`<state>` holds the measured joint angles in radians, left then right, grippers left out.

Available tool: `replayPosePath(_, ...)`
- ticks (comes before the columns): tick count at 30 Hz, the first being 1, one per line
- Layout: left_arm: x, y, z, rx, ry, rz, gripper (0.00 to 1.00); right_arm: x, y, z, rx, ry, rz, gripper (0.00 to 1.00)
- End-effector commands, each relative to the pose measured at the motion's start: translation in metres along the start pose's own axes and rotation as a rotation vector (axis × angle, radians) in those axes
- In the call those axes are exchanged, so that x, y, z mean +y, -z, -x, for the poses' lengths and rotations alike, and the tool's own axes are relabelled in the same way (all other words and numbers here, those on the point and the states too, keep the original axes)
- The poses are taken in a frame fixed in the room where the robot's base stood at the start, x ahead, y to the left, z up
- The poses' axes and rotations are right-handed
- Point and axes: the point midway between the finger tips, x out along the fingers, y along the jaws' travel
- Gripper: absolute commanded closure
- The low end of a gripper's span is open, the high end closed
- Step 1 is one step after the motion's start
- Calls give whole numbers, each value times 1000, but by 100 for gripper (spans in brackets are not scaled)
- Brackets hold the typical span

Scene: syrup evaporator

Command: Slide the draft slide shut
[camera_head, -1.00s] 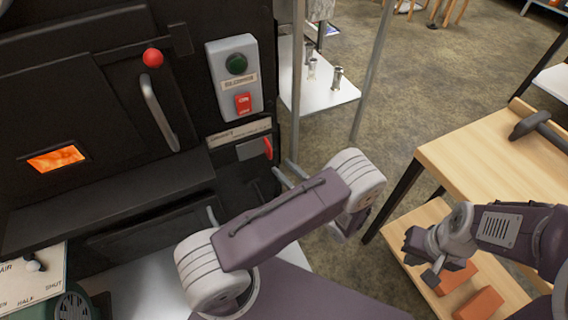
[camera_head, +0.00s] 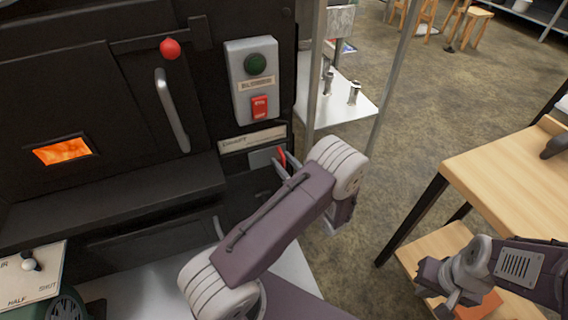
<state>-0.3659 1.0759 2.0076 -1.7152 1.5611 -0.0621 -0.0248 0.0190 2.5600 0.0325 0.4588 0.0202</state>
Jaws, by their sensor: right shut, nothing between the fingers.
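The draft slide is a grey plate (camera_head: 262,158) under a pale "DRAFT" label on the black evaporator front. A red handle (camera_head: 282,158) stands at the plate's right end. My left gripper (camera_head: 286,165) has two grey fingers spread apart, close by the red handle, one on either side of it as seen here. Contact cannot be told. My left arm's purple link hides the rest of this gripper. My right gripper (camera_head: 436,292) is shut and empty, over the lower shelf of the wooden table, far from the slide.
Above the slide is a blower switch box (camera_head: 252,80) with green and red buttons. A metal post (camera_head: 395,75) and a white shelf (camera_head: 340,103) stand to the right. A wooden table (camera_head: 505,170) stands at right.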

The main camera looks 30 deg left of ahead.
Motion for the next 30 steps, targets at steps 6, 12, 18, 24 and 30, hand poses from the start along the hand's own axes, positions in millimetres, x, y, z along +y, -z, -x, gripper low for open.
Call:
replayPosePath(6, 0, 0, 0, 0, 0, 0, 100, 0, 0, 0, 0, 0, 0, 100)
replayPosePath(12, 0, 0, 0, 0, 0, 0, 100, 0, 0, 0, 0, 0, 0, 100)
replayPosePath(18, 0, 0, 0, 1, 0, 0, 100, 0, 0, 0, 0, 0, 0, 100)
replayPosePath(24, 0, 0, 0, 1, 0, 0, 100, 0, 0, 0, 0, 0, 0, 100)
replayPosePath(30, 0, 0, 0, 1, 0, 0, 100, 0, 0, 0, 0, 0, 0, 100)
